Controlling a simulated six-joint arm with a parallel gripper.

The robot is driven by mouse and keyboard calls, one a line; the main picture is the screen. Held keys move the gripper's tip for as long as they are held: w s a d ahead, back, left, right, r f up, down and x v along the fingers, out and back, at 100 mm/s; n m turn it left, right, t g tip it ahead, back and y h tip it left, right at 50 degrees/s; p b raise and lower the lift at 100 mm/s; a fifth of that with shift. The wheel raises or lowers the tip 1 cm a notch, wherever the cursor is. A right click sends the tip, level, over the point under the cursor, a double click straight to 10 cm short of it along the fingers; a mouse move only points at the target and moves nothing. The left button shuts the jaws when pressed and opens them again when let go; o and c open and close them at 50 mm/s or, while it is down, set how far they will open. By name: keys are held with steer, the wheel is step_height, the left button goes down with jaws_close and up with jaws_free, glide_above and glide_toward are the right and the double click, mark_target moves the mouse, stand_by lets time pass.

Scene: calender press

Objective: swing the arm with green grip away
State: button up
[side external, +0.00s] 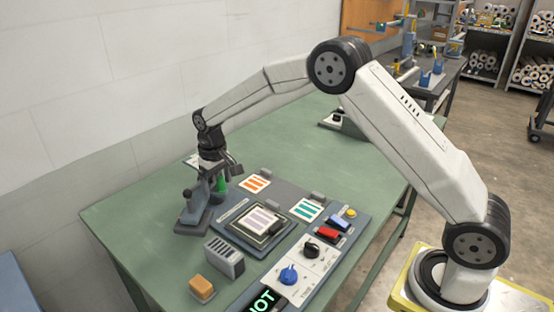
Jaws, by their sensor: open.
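The green grip (221,184) stands upright near the back left of the green table. My gripper (220,174) points down right above it, fingers open, with the grip's top between or just behind them; I cannot tell whether they touch it. A dark grey stand (190,208) is just left of the grip. The arm that carries the grip is mostly hidden by my gripper and this stand. The press bed (238,234), a dark framed plate with a pale striped card (262,220) on it, lies to the right of the stand.
A control panel has a blue knob (289,274), a black knob (311,248), and red (327,233) and blue (339,222) buttons. Orange-striped (255,183) and teal-striped (306,210) cards lie behind. A grey slotted block (225,257) and orange sponge (202,287) stand in front. The table's left side is clear.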

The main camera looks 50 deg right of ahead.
steer(key=shift+w+a, duration=0.35)
steer(key=shift+a, duration=0.15)
steer(key=shift+d, duration=0.3)
stand_by(0.5)
step_height(320, 180, up, 8)
steer(key=shift+f, duration=0.25)
stand_by(0.8)
steer(key=shift+s, duration=0.15)
steer(key=shift+s+d, duration=0.2)
steer(key=shift+s, duration=0.4)
steer(key=s+d+f+t, duration=0.1)
steer(key=s+f, duration=0.1)
steer(key=s, duration=1.1)
steer(key=s+d+f+t, duration=0.1)
steer(key=s+d+f, duration=0.1)
steer(key=s, duration=1.1)
steer(key=shift+f+t, duration=0.3)
steer(key=shift+f, duration=0.5)
steer(key=shift+d, duration=0.1)
stand_by(1.0)
